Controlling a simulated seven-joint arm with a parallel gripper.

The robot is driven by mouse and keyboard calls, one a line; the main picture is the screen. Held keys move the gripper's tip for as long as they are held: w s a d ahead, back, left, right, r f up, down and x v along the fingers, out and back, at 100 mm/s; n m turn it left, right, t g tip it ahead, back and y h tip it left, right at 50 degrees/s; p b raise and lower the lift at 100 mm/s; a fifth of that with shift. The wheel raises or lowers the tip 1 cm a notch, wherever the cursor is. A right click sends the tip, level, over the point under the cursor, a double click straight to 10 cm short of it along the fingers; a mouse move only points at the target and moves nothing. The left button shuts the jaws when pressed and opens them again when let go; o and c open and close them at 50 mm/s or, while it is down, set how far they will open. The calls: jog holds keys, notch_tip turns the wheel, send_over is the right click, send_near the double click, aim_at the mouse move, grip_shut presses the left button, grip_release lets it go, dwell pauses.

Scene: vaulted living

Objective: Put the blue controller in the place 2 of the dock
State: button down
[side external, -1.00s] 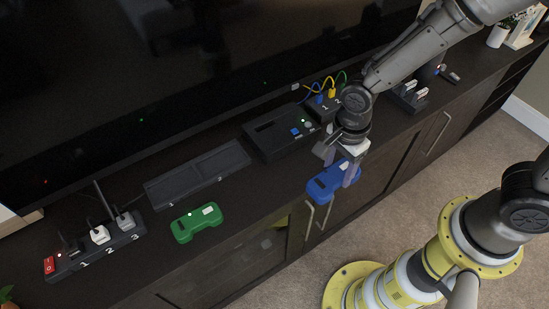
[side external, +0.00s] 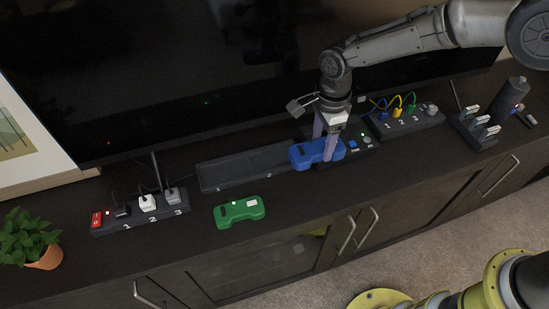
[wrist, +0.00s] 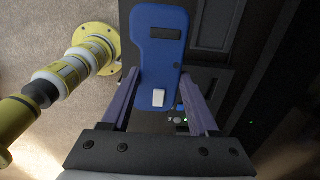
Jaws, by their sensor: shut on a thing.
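My gripper (side external: 324,146) is shut on the blue controller (side external: 306,155), with one finger on each side of it. The controller is held above the cabinet top, over or in front of the dock's right end; the exact height is hard to tell. In the wrist view the blue controller (wrist: 158,52) lies lengthwise between the fingers, its white patch near them. The dock (side external: 228,173) is a long, dark, shallow tray in front of the television. Its right part is partly hidden by the controller and gripper.
A green controller (side external: 240,211) lies in front of the dock. A power strip (side external: 142,219) with plugs stands at left, beside a potted plant (side external: 42,255). A black box (side external: 358,152) and a cable block (side external: 408,122) stand right of the dock. The television (side external: 190,80) rises behind.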

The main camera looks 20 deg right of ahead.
jog(key=shift+w+a+f, duration=0.15)
jog(key=shift+w+f, duration=0.05)
jog(key=shift+f, duration=0.2)
jog(key=w+a+f, duration=0.2)
jog(key=w+f, duration=0.1)
jog(key=w, duration=0.1)
jog(key=w+a+f, duration=0.2)
jog(key=w+f, duration=0.1)
jog(key=w+a+f, duration=0.2)
jog(key=w+f, duration=0.1)
jog(key=w, duration=0.1)
jog(key=shift+w+f, duration=0.3)
jog(key=shift+w, duration=0.05)
jog(key=shift+a+f, duration=0.1)
jog(key=shift+f, duration=1.45)
jog(key=shift+f, duration=0.1)
jog(key=shift+c, duration=0.7)
grip_release()
jog(key=shift+f, duration=0.1)
notch_tip(320, 180, up, 12)
jog(key=shift+r, duration=0.2)
